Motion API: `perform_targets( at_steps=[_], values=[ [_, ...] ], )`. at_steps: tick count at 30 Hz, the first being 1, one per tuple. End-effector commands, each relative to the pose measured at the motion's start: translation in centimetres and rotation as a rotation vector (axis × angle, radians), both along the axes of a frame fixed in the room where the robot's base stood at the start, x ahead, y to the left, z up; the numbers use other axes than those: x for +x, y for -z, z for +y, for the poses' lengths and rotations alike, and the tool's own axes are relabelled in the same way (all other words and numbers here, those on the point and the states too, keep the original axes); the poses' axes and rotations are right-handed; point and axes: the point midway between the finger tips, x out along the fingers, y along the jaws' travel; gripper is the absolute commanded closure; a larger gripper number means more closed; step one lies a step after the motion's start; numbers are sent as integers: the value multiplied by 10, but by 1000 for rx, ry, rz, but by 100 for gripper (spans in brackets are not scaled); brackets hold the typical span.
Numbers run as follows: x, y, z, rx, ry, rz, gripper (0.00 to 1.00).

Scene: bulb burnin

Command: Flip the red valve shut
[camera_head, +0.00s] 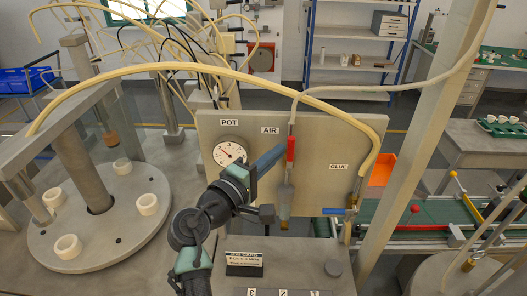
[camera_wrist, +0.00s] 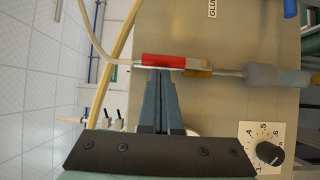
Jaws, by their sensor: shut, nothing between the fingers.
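The red valve handle (camera_head: 291,148) is on the grey panel (camera_head: 330,140), below and right of the AIR label. It stands upright in line with its thin air line. In the wrist view the red handle (camera_wrist: 168,60) lies along the line, with a metal and brass valve body (camera_wrist: 198,71) at its right end. My gripper (camera_head: 280,150) is shut and empty, its fingertips at the red handle. In the wrist view the tips of my gripper (camera_wrist: 160,72) end at the handle's lower edge; whether they touch cannot be told.
A blue valve handle (camera_head: 336,211) sits at the lower right of the panel, near the GLUE label. A gauge (camera_head: 229,152) is left of my gripper. A beige hose (camera_head: 200,67) arches over the panel. A slanted grey post (camera_head: 420,130) stands to the right.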

Motion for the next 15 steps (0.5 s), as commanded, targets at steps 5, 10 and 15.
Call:
perform_targets(
  at_steps=[5,10,15],
  values=[
    [0,1,0,0,0,0,100],
    [0,0,-1,2,1,0,100],
    [0,-2,-3,32,2,-1,100]
  ],
)
